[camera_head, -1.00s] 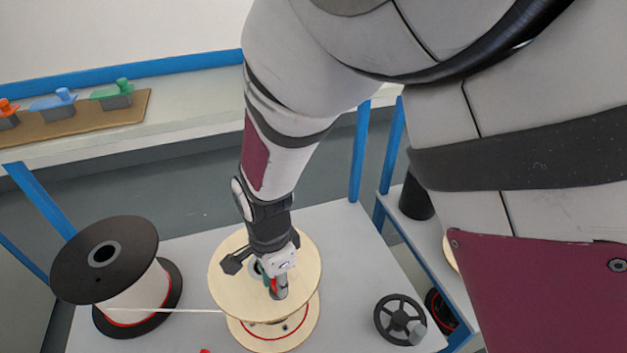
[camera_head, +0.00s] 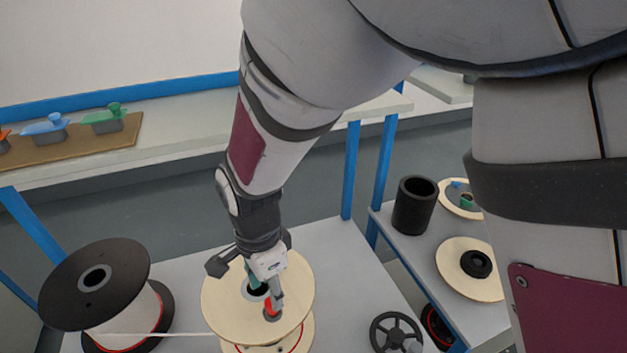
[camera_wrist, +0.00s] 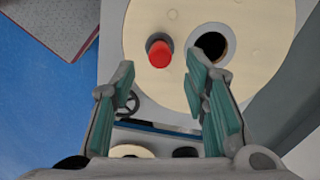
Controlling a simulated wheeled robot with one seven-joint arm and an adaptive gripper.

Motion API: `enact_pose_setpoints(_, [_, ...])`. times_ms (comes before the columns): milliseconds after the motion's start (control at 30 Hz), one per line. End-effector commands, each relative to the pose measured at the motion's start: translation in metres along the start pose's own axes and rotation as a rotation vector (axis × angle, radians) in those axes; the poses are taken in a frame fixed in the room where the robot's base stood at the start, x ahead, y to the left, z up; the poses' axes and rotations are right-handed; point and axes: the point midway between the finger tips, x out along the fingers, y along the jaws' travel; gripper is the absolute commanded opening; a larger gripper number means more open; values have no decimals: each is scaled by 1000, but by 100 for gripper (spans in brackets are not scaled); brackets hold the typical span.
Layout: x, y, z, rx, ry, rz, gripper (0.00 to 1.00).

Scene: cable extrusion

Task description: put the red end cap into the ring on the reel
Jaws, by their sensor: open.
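The red end cap (camera_wrist: 160,55) stands in the small grey ring (camera_wrist: 153,40) on the top flange of the pale wooden reel (camera_wrist: 258,70). How deep it sits I cannot tell. In the head view the cap (camera_head: 271,304) and the ring (camera_head: 272,315) lie in front of the reel's dark centre hole (camera_head: 257,291). My gripper (camera_wrist: 160,70) is open, with its green-padded fingers spread on either side of the cap in the wrist view. In the head view my gripper (camera_head: 266,285) is just above the cap, apart from its sides as far as I can see.
A black-flanged reel (camera_head: 95,283) stands to the left, with a pale cable (camera_head: 165,334) running to the wooden reel. A dark handwheel (camera_head: 397,333) is at the right. A side table holds a black cylinder (camera_head: 414,205) and a wooden disc (camera_head: 470,267).

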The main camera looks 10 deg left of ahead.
Motion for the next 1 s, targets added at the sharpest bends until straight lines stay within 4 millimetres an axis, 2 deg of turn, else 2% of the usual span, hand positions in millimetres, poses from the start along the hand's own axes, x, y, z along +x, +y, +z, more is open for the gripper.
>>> enact_pose_setpoints(33, [-13, -1, 1, 0, -1, -4, 41])
enact_pose_setpoints(200, [-43, 0, 0, 0, -1, -3, 41])
enact_pose_setpoints(433, [-65, 0, -1, -1, 0, -1, 41])
enact_pose_setpoints(533, [-75, 3, -10, -11, -3, -10, 41])
enact_pose_setpoints(667, [-101, 18, -42, -62, -10, -43, 41])
enact_pose_setpoints(767, [-128, 42, -75, -131, -9, -80, 41])
enact_pose_setpoints(900, [-162, 82, -116, -238, 16, -132, 41])
enact_pose_setpoints(1000, [-181, 115, -140, -315, 47, -164, 41])
